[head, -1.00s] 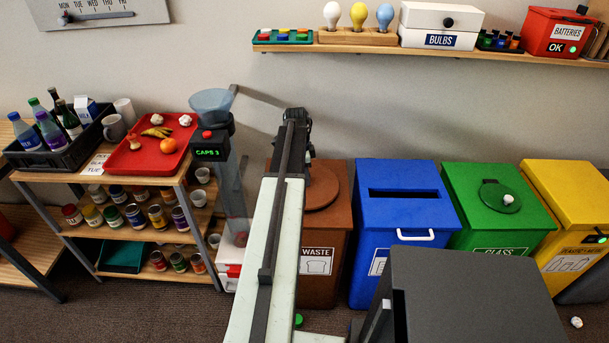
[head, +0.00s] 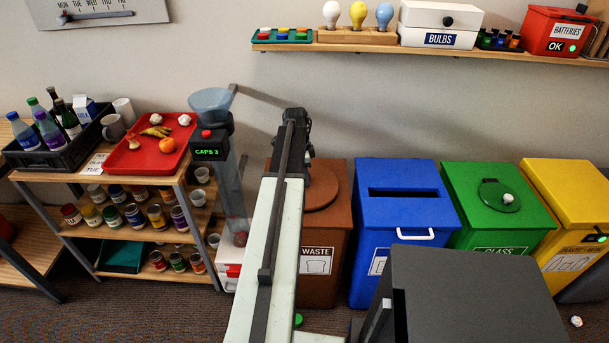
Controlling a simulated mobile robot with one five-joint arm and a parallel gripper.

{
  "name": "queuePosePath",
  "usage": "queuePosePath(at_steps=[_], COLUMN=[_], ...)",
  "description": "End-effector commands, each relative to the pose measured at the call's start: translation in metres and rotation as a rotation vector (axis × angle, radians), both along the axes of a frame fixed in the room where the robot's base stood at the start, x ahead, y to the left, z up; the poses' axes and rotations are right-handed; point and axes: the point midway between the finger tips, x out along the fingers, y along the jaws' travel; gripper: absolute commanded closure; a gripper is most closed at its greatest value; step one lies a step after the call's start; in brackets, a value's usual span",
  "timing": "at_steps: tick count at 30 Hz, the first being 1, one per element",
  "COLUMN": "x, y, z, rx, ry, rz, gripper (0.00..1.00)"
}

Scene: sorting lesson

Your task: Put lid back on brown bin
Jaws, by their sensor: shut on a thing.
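The brown bin (head: 339,228) stands left of the blue bin, its front label reading WASTE. Its round brown lid (head: 324,196) is at the bin's top, partly hidden behind my arm. I cannot tell whether the lid lies fully flush on the opening. My gripper (head: 306,157) is at the far end of my arm, over the left part of the lid. It is shut on the lid, though its fingertips are mostly hidden by the arm.
A blue bin (head: 405,226), green bin (head: 480,190) and yellow bin (head: 565,190) stand to the right. The caps tube (head: 230,170) and a shelf with a red tray (head: 130,160) are to the left. A wall shelf (head: 380,48) hangs above.

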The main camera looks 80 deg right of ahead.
Motion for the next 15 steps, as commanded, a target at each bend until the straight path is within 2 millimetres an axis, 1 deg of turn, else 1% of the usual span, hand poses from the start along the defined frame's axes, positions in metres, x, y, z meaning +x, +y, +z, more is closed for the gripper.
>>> queuePosePath(at_steps=[14,15], x=[0.0006,0.0006], y=[0.0001,0.0001], z=[-0.0004,-0.0004], rx=[0.000,0.000], ry=[0.000,0.000], rz=[0.001,0.001], gripper=[1.00,0.56])
